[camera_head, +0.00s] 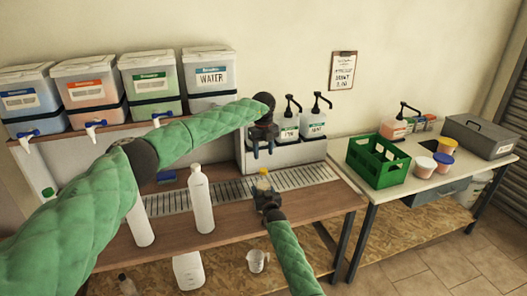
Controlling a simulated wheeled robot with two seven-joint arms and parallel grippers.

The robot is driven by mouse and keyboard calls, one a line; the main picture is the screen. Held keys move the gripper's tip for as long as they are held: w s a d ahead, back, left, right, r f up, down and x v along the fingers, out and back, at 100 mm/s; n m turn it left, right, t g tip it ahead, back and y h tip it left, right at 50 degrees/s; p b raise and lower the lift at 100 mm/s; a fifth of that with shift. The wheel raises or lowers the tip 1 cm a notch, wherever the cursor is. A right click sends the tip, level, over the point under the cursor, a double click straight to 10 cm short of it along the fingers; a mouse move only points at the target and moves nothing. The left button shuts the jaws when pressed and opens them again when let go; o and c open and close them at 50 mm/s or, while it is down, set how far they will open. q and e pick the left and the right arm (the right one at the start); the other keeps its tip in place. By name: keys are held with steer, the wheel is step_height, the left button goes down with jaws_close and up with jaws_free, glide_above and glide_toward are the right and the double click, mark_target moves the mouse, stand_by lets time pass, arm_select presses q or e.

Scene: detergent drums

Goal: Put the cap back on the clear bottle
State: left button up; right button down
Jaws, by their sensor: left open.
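The clear bottle (263,183) is small, with something pale yellow in it, and stands upright at the front edge of the drip grating. My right gripper (264,199) is at its lower front and hides its base; whether the fingers are closed on it is too small to tell. My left gripper (262,151) is open and points down, a little above the bottle and apart from it. I cannot make out a loose cap, and the bottle's top is too small to tell whether a cap is on it.
White bottles (201,200) stand left on the wooden bench (225,226). Pump bottles (287,122) stand behind the grippers. Drums with taps (150,85) line the shelf. A green crate (377,162) sits on the right table. A measuring cup (257,260) is below the bench.

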mark_target(263, 170)
arm_select(q)
steer(key=shift+n, duration=1)
steer(key=shift+f, duration=0.15)
steer(key=shift+f, duration=3.85)
steer(key=c, duration=1)
steer(key=shift+c, duration=0.2)
